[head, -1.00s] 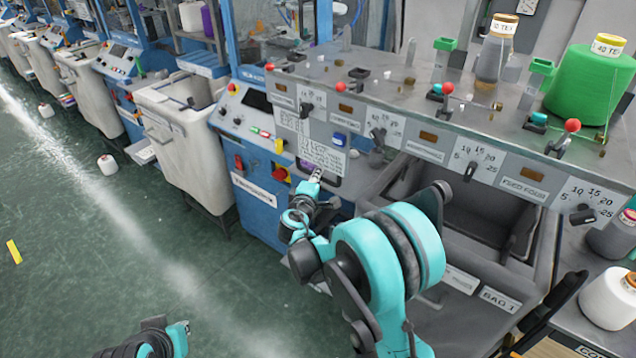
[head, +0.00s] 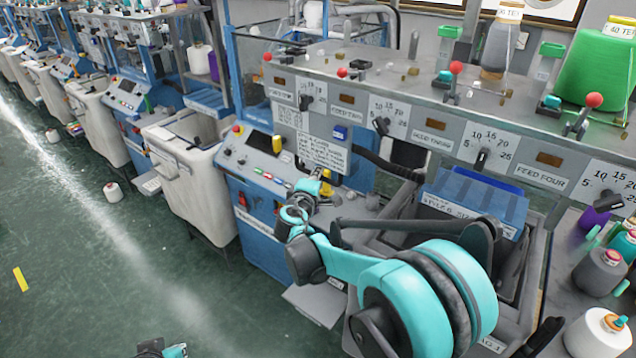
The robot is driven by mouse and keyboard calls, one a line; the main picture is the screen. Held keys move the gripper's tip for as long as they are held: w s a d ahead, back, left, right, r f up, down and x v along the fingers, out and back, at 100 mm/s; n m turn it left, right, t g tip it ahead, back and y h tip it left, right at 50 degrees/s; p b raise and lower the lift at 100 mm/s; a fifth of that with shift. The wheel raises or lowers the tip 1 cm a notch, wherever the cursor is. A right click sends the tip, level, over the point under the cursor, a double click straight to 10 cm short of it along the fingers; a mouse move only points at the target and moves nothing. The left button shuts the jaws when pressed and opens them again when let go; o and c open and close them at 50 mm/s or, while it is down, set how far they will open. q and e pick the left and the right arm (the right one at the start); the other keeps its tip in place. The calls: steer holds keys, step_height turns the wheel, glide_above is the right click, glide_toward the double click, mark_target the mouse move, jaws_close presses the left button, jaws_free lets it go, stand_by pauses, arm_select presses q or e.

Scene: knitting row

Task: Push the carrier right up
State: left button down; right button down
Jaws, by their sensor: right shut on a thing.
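My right gripper (head: 322,182) is at the front of the nearest knitting machine, just below a white printed notice (head: 322,154). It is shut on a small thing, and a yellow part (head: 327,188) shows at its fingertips. The rest of that thing is hidden by the gripper and wrist. I cannot tell for sure which part is the carrier. Red-knobbed levers (head: 592,101) stand along the machine's grey top. My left gripper (head: 176,351) only just shows at the bottom edge, and its jaws are not clear.
A blue panel (head: 476,197) slants over the grey bin behind my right arm. Yarn cones (head: 600,272) stand on the right-hand shelf, and a big green cone (head: 598,72) is on top. A white bin (head: 190,175) stands left. The green floor is mostly clear.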

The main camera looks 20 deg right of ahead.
mark_target(317, 156)
step_height(317, 156, up, 7)
steer(key=p, duration=0.3)
steer(key=shift+f, duration=0.1)
steer(key=shift+w+r, duration=0.1)
steer(key=shift+r, duration=0.1)
steer(key=c, duration=1.5)
jaws_free()
steer(key=shift+c, duration=0.2)
steer(key=shift+s+a, duration=0.1)
steer(key=shift+s, duration=0.1)
steer(key=v, duration=1.1)
steer(key=shift+s+a, duration=0.15)
steer(key=shift+s, duration=0.15)
